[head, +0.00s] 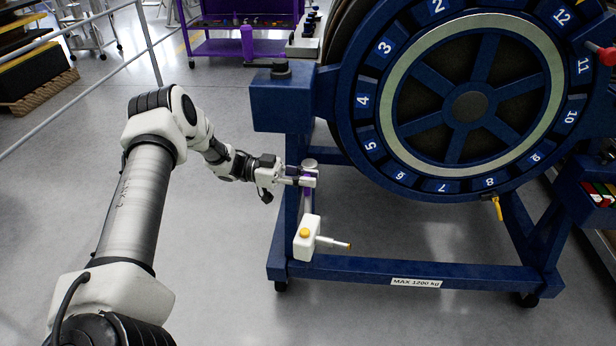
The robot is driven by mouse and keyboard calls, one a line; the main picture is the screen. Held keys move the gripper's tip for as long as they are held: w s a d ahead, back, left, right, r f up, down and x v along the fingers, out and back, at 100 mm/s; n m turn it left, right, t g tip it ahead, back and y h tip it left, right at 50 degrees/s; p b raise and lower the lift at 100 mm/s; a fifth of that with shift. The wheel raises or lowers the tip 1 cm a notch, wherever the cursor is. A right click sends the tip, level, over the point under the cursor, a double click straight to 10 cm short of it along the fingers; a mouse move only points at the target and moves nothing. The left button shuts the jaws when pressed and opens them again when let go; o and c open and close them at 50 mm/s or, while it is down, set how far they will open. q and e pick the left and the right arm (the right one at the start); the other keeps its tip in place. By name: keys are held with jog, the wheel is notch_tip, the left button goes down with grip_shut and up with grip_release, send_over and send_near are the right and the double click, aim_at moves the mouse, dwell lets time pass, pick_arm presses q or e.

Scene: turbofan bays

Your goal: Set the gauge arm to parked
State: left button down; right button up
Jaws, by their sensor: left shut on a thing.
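The gauge arm (307,205) is at the left front of the blue turning stand. It is a slim bar with a purple section, running from a round pale cap (309,163) down to a white gauge block (305,238) with a yellow button. A thin probe (335,243) with a yellowish tip points right from the block, below the wheel. My left gripper (308,181) is shut on the gauge arm's bar near its upper end, and its fingers partly hide the bar. My right gripper is not in view.
The large blue numbered wheel (470,105) stands just right of the gauge arm. The stand's front beam (350,268) runs below it, labelled MAX 1200 kg. A yellow pointer (497,208) hangs at the wheel's bottom. A railing (80,86) is at left; floor between is clear.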

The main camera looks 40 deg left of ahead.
pick_arm(q)
jog(key=c, duration=1.1)
grip_release()
jog(key=shift+a, duration=0.1)
jog(key=v, duration=1.2)
jog(key=shift+s+r, duration=0.1)
